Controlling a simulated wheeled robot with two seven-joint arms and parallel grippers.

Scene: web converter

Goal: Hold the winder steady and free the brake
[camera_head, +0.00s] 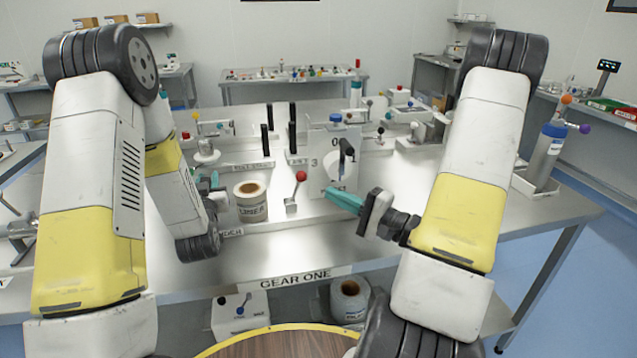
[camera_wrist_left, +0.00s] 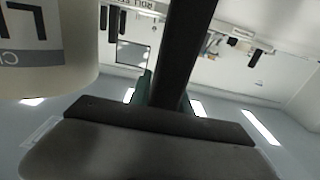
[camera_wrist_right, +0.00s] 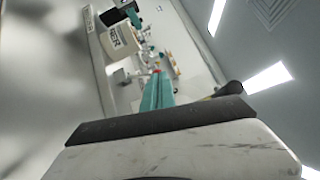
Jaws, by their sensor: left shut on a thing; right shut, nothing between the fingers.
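A white roll labelled LINER (camera_head: 251,204) stands on the bench in the head view. My left gripper (camera_head: 212,184) is beside its left side, its teal fingers partly hidden by my arm. In the left wrist view those fingers are shut on a black bar (camera_wrist_left: 178,50), with the roll (camera_wrist_left: 45,50) close at left. A lever with a red ball (camera_head: 300,177) stands right of the roll, on a small grey plate. My right gripper (camera_head: 343,201) is shut and empty, pointing left towards the lever, apart from it. Which part is the brake, I cannot tell.
A grey upright panel with a black handle (camera_head: 346,150) stands behind my right gripper. Several black posts (camera_head: 266,140) rise behind the roll. A blue-grey cylinder (camera_head: 547,155) stands at the bench's right end.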

